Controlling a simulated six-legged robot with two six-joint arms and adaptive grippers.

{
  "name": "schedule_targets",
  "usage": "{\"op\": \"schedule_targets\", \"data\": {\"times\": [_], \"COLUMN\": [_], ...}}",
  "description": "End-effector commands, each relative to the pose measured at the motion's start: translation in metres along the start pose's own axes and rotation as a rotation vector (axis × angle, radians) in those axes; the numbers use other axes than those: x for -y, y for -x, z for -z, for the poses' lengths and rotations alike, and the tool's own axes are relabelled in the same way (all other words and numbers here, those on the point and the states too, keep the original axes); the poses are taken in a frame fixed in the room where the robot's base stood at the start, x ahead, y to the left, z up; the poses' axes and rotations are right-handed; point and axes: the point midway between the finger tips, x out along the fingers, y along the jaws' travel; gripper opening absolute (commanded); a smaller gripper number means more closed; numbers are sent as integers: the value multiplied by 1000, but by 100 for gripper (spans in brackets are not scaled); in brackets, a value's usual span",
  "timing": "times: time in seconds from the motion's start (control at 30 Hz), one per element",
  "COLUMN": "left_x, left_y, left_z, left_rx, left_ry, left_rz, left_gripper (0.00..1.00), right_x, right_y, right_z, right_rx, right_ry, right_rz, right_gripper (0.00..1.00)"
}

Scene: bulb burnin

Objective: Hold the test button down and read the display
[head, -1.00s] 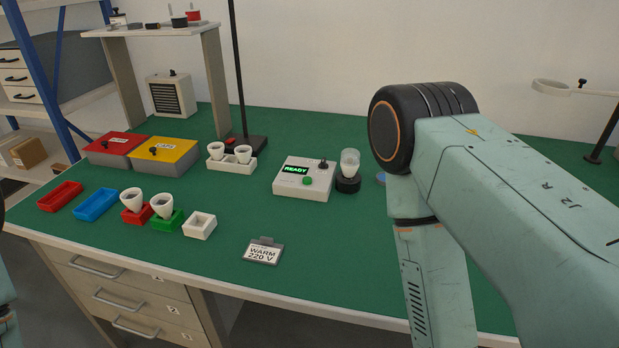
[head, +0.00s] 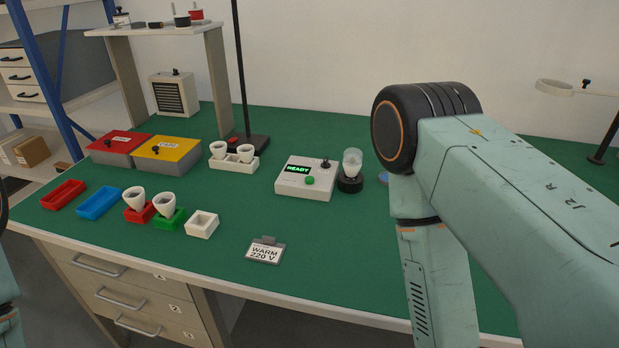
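The white tester box (head: 304,186) stands on the green bench mat. Its display (head: 297,169) reads READY in green letters. The green test button (head: 310,180) is on its top face, with nothing touching it. A dark toggle (head: 326,162) is at its back right corner. A bulb (head: 352,160) stands upright in the black socket (head: 349,184) just right of the box. My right arm fills the right side, but its gripper is out of the picture. Only a sliver of my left arm shows at the left edge; its gripper is not visible.
A card (head: 265,251) reading WARM 220 V lies at the front. Red (head: 62,194), blue (head: 99,202) and white (head: 202,225) trays are at left. Two bulbs stand in a red and a green tray; two more in a white holder (head: 233,164). Mat before the tester is clear.

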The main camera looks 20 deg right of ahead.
Motion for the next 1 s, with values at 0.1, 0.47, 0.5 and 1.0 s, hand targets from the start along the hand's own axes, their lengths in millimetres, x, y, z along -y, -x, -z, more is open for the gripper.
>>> {"op": "schedule_targets", "data": {"times": [0.1,0.47,0.5,1.0], "left_x": [0,0,0,0], "left_y": [0,0,0,0], "left_z": [0,0,0,0], "left_rx": [0,0,0,0], "left_ry": [0,0,0,0], "left_rz": [0,0,0,0], "left_gripper": [0,0,0,0], "right_x": [0,0,0,0], "right_y": [0,0,0,0], "right_z": [0,0,0,0], "right_rx": [0,0,0,0], "right_ry": [0,0,0,0], "right_rz": [0,0,0,0], "right_gripper": [6,0,0,0]}}
